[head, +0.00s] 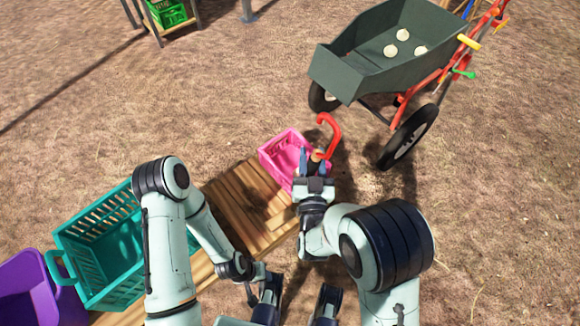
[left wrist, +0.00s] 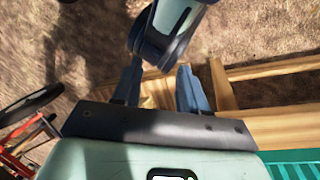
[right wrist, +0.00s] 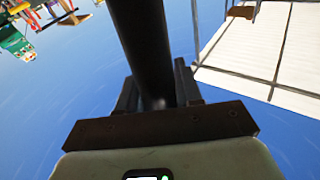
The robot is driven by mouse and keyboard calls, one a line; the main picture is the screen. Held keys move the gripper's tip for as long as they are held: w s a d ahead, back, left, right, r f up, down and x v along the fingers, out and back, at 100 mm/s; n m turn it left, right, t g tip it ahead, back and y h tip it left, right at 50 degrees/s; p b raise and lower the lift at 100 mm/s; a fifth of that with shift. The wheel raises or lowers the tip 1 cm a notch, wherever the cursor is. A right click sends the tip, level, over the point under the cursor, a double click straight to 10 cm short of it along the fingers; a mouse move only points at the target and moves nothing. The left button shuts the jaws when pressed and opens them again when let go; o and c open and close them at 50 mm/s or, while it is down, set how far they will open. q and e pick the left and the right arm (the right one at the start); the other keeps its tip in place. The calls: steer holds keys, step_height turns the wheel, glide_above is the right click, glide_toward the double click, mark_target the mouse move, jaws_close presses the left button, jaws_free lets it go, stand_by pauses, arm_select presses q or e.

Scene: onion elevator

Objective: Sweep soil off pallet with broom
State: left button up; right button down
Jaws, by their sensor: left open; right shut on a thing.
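The wooden pallet (head: 232,192) runs diagonally, its slats bare between the teal crate and the pink crate. I cannot make out soil on it for sure. My right gripper (head: 313,163) is beside the pink crate. In the right wrist view the right gripper (right wrist: 158,95) is shut on a thick dark pole (right wrist: 142,45), taken as the broom's handle; no bristles show. A red hooked piece (head: 331,134) shows just beyond this gripper; I cannot tell what it belongs to. My left gripper (left wrist: 155,92) is open and empty, with pallet boards (left wrist: 270,95) beyond it.
A pink crate (head: 281,150) stands at the pallet's far end. A teal crate (head: 100,230) and a purple crate (head: 25,290) stand at the left. A wheelbarrow (head: 375,65) with 3 pale onions is at the upper right. Open ground lies right of my right arm.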

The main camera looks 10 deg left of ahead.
steer(key=s+a+y+b, duration=0.1)
steer(key=s+a+b, duration=0.1)
steer(key=a, duration=0.3)
arm_select(q)
steer(key=w+a+f+t+y+b, duration=0.1)
steer(key=w+a+f+t+b, duration=0.25)
steer(key=w+f+b, duration=0.4)
steer(key=shift+s+a+f+n+g, duration=0.2)
steer(key=shift+s+f+g, duration=0.2)
steer(key=shift+f, duration=0.35)
steer(key=shift+s+a+f+n+g, duration=0.1)
steer(key=shift+s+a+f+g, duration=0.15)
steer(key=shift+s+f, duration=0.35)
steer(key=shift+s+a+f+n+g, duration=0.15)
steer(key=shift+s+f+g, duration=0.2)
steer(key=shift+f, duration=0.55)
arm_select(e)
step_height(320, 180, down, 10)
steer(key=shift+r, duration=0.25)
arm_select(q)
steer(key=shift+w, duration=0.1)
